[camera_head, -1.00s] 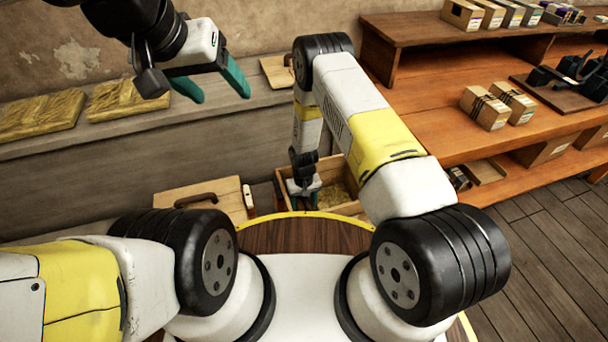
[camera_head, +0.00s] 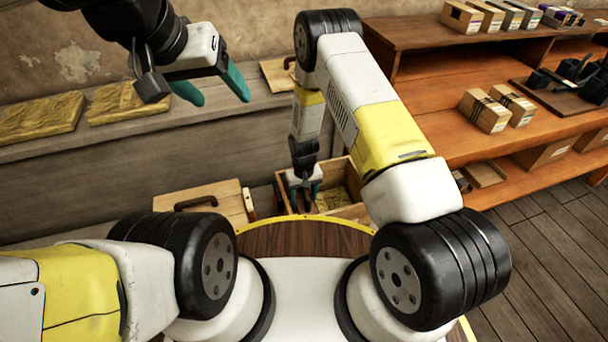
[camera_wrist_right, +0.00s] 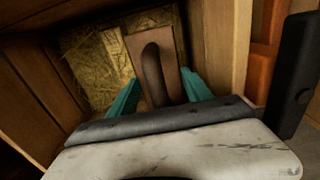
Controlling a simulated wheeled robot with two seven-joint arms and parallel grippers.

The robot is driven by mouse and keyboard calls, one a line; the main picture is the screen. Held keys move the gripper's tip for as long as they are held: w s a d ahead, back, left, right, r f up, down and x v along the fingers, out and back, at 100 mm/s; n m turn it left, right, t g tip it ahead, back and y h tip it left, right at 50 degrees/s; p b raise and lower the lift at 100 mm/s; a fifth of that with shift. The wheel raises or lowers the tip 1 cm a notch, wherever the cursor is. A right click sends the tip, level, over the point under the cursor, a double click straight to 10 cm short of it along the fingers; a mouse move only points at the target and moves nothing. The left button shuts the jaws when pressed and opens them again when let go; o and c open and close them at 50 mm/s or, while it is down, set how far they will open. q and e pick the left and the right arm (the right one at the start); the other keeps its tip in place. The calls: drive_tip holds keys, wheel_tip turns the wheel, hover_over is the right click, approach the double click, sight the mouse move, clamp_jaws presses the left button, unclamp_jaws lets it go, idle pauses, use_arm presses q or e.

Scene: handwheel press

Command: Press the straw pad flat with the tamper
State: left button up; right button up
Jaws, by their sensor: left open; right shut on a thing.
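The straw pad (camera_head: 332,197) lies inside an open wooden box (camera_head: 350,211); its straw also shows in the right wrist view (camera_wrist_right: 85,65). My right gripper (camera_head: 304,195) is over the left part of the box. In the right wrist view, its teal fingers (camera_wrist_right: 160,93) are on either side of the dark handle of the tamper (camera_wrist_right: 174,50), a flat brown board, and shut on it. The tamper's underside is hidden, so I cannot tell whether it touches the straw. My left gripper (camera_head: 212,87) is open and empty above the grey bench.
Two straw slabs (camera_head: 40,117) lie on the grey bench (camera_head: 140,150). A wooden lid with a dark handle (camera_head: 215,195) is left of the box. A small board (camera_head: 276,73) lies on the bench. Orange shelves (camera_head: 440,125) with cartons stand right of my right arm.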

wheel_tip(320, 180, up, 15)
idle(0.8)
drive_tip(key=shift+r, duration=0.1)
